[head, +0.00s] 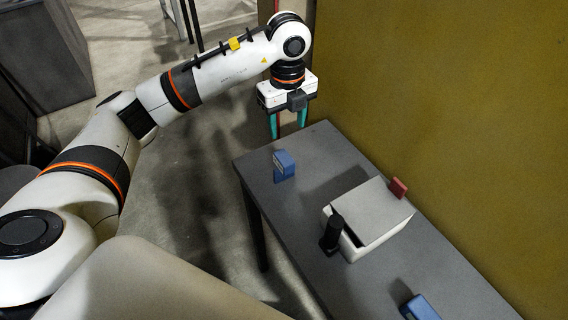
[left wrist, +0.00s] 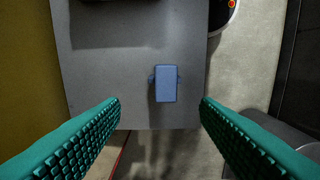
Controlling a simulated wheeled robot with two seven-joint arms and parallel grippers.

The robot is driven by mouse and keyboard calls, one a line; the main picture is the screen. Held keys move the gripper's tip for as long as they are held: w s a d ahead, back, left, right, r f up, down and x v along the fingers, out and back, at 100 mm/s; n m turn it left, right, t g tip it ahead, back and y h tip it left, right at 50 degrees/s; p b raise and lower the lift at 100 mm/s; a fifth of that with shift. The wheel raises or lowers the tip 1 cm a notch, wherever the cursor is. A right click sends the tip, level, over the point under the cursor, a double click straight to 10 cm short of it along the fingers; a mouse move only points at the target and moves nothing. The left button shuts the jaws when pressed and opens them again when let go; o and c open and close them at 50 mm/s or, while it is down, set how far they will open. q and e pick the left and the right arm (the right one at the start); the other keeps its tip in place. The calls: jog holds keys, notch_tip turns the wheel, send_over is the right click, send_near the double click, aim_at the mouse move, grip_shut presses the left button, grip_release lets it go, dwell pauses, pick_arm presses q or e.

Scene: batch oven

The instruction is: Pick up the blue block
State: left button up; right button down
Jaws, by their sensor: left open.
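A small blue block (head: 284,165) stands on the grey table (head: 262,172) near its far left corner. My left gripper (head: 288,123) points down beyond the block, over the table's far end. Its teal fingers are apart with nothing between them. In the left wrist view, the blue block (left wrist: 166,83) lies ahead of the gap between the fingertips (left wrist: 160,104), clear of both. A second blue object (head: 420,308) sits at the near end of the table, partly cut off by the frame. My right gripper is not in view.
A white box (head: 372,212) with a dark handle (head: 332,234) stands mid-table. A small red block (head: 398,188) is at its back right edge, support unclear. A yellow wall (head: 440,110) runs along the table's right side. The tabletop around the far blue block is clear.

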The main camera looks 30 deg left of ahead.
pick_arm(q)
jog(key=p, duration=0.2)
send_over(284, 157)
jog(key=f, duration=0.6)
jog(key=shift+w+d, duration=0.1)
jog(key=shift+w, duration=0.3)
jog(key=f+p, duration=0.1)
jog(key=f, duration=0.2)
jog(key=f+p, duration=0.1)
jog(key=shift+s+f+p, duration=0.3)
jog(key=shift+s+f, duration=0.1)
jog(key=shift+f, duration=0.3)
jog(key=c, duration=1.1)
